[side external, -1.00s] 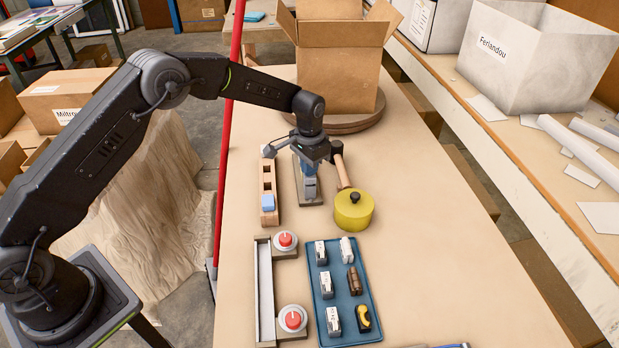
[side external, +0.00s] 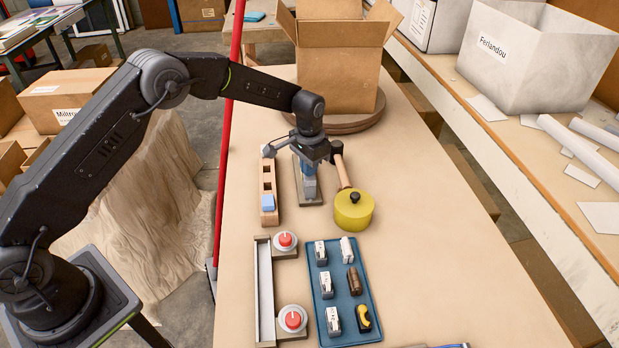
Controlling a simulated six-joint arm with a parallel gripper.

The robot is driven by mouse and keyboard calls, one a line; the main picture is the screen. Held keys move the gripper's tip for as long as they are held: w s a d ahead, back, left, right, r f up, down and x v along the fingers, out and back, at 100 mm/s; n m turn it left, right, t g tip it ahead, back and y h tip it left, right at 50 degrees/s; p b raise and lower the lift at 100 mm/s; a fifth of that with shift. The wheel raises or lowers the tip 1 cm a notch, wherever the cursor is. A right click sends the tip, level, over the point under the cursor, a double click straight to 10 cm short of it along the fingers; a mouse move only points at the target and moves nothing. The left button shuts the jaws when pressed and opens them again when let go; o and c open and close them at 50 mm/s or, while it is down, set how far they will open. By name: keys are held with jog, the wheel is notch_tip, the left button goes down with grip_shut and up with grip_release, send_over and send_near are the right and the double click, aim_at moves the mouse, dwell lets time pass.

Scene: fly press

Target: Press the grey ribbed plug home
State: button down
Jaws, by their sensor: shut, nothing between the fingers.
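The small blue-and-grey press (side external: 309,186) stands on a flat grey-brown base plate (side external: 314,201) near the middle of the bench. My gripper (side external: 317,160) is shut and empty, at the top of the press, and hides much of its upper part. I cannot tell whether it touches the press. A grey block-like part shows at the front of the press; I cannot make out ribs on it or tell whether it is the plug. A wooden block (side external: 267,182) with square pockets stands just left of the press, with a blue piece (side external: 268,202) at its near end.
A mallet (side external: 342,170) and a yellow round pot (side external: 353,211) with a black knob stand close right. Nearer are a blue tray (side external: 338,302) of several small parts, two red buttons (side external: 286,240) and a pale channel (side external: 265,290). A cardboard box (side external: 340,75) stands behind. The bench's right side is clear.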

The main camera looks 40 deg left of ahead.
notch_tip(320, 180, up, 7)
dwell(0.9)
jog(key=shift+r, duration=0.15)
jog(key=s+a+r+n+t, duration=0.1)
jog(key=s+a+r+t, duration=0.15)
jog(key=s+r, duration=1.45)
jog(key=s+n+t, duration=0.2)
jog(key=s+t, duration=0.1)
jog(key=s, duration=1.6)
jog(key=shift+a+r, duration=0.25)
jog(key=shift+a, duration=0.1)
